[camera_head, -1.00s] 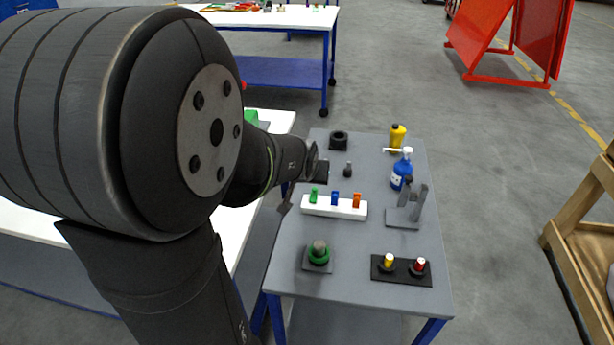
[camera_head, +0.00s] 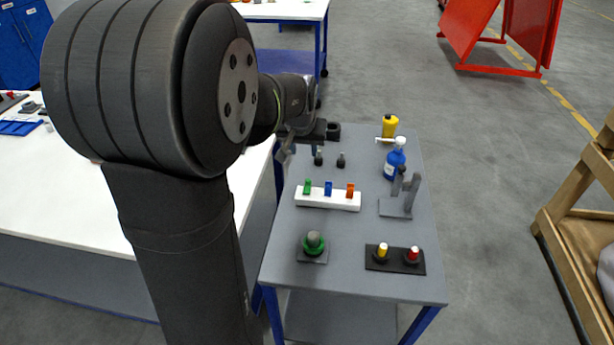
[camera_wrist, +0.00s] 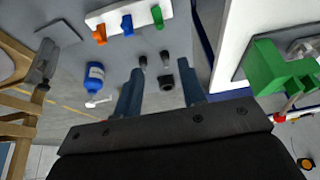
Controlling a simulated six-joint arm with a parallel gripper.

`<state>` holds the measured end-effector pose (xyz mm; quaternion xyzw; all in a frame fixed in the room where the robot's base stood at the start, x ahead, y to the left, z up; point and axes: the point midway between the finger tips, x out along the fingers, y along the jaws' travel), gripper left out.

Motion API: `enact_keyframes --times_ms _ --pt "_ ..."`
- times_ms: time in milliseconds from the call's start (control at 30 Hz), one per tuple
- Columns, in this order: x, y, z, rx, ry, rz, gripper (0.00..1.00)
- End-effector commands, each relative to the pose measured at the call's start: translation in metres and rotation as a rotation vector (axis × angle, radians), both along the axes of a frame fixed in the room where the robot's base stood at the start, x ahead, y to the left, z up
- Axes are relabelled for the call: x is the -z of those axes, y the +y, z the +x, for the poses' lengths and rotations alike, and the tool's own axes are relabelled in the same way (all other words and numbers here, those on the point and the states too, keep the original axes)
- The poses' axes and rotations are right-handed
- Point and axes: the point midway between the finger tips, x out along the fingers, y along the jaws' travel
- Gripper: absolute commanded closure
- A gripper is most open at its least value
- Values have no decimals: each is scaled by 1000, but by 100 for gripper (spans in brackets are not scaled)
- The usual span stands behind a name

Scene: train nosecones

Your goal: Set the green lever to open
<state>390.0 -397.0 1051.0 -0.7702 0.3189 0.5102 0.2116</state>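The green lever (camera_head: 307,187) is at the left end of a white block (camera_head: 327,199) on the grey table, beside a blue lever (camera_head: 328,188) and an orange lever (camera_head: 350,190). In the wrist view the green lever (camera_wrist: 157,15) is at the upper middle, with the blue lever (camera_wrist: 127,24) and orange lever (camera_wrist: 99,34) to its left. My gripper (camera_wrist: 162,88) has its two fingers spread wide with nothing held between them. In the head view it is above the table's far left part, behind the white block, partly hidden by my arm.
Two small dark knobs (camera_head: 341,160) and a black ring (camera_head: 333,131) stand behind the block. A blue bottle (camera_head: 395,164), yellow bottle (camera_head: 390,126) and grey bracket (camera_head: 397,207) stand right.

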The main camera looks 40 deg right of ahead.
Motion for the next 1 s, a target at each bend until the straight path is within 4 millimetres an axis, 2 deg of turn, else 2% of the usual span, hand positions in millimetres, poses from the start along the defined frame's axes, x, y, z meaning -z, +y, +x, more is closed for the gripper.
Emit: enact_keyframes --times_ms 167,700,1000 --pt "13 -4 4 0 9 8 63" --pt "110 -32 32 -1 9 8 63" --pt "149 -44 44 -1 6 7 63"
